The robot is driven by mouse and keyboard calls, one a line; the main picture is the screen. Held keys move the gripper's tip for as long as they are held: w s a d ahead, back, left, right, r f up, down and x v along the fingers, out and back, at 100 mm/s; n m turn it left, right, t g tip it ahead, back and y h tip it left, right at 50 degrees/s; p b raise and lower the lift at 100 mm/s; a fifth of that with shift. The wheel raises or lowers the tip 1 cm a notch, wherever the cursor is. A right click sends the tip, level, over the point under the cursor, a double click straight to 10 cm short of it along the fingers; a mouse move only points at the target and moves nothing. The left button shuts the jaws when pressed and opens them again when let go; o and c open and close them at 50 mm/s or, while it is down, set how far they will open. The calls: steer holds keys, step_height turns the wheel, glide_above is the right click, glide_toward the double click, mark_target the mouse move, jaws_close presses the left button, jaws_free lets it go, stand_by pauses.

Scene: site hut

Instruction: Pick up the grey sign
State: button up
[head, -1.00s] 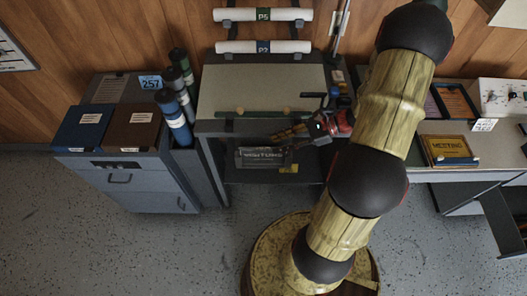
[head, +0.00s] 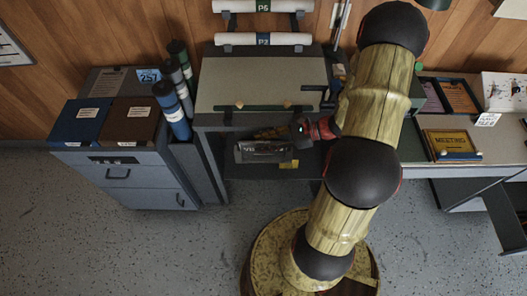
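The grey sign (head: 248,154) lies on the dark lower shelf (head: 240,173) of the drafting table, with pale lettering only partly readable. My gripper (head: 284,146) reaches in from the right, below the tabletop's front edge, and its dark fingers overlap the sign's right part in the head view. The fingers are dark and small against the sign. I cannot tell whether they touch it or are closed on it.
The drafting table top (head: 262,84) overhangs the shelf. A yellow tag (head: 289,163) is at the shelf front. A yellow sign (head: 450,141) lies on the right-hand desk. Open floor lies in front.

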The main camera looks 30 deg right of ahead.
jaws_close()
stand_by(0.9)
